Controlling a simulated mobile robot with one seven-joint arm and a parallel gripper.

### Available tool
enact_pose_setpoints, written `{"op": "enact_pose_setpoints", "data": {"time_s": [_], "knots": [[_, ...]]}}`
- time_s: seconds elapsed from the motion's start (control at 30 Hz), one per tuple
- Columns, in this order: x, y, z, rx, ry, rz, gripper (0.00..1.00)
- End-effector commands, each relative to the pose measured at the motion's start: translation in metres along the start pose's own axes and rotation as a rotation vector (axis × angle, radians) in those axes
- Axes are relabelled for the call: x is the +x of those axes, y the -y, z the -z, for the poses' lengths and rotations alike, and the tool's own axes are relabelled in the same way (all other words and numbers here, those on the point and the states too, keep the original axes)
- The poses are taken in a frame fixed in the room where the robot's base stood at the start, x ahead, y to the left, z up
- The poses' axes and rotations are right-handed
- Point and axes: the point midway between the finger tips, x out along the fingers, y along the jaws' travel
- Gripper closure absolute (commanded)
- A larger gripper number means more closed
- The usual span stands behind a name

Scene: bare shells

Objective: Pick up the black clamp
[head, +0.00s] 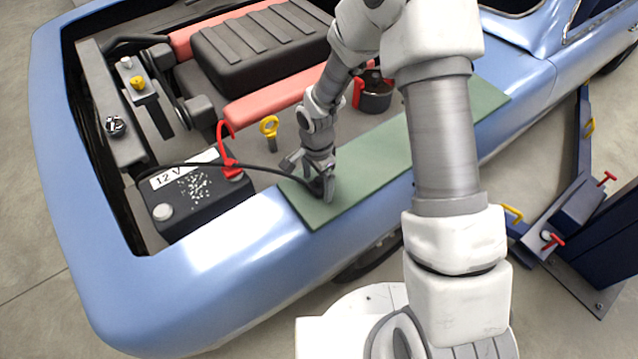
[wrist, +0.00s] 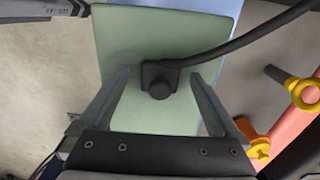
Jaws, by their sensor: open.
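The black clamp (wrist: 160,79) lies on the green mat (wrist: 125,30), with a black cable (wrist: 235,48) running from it up to the right in the wrist view. My gripper (wrist: 160,73) is open, with one finger on each side of the clamp and visible space between the fingers and the clamp. In the head view my gripper (head: 309,180) points down over the near left end of the green mat (head: 375,157). The clamp (head: 317,187) is mostly hidden there by the fingers. I cannot tell how far the fingertips are above the mat.
A 12 V battery (head: 200,203) with a red clamp (head: 230,167) sits left of my gripper, and the cable crosses it. A yellow-ringed dipstick (head: 269,128) stands behind. A dark pot (head: 374,94) is at the mat's back edge. The mat's right part is clear.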

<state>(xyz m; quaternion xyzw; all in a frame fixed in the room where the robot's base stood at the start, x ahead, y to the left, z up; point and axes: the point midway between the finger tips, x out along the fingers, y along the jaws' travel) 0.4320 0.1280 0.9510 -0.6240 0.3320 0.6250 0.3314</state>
Motion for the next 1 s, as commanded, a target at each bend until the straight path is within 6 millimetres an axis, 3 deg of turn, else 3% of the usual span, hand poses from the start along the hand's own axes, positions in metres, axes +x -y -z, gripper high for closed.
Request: {"op": "enact_pose_setpoints", "data": {"time_s": [0.3,0.87,1.0], "knots": [[0.0053,0.0005,0.0003,0.000,-0.001,0.002,0.03],[0.0049,0.0005,0.0003,0.000,-0.001,0.002,1.00],[0.0049,0.0005,0.0003,0.000,-0.001,0.002,1.00]]}}
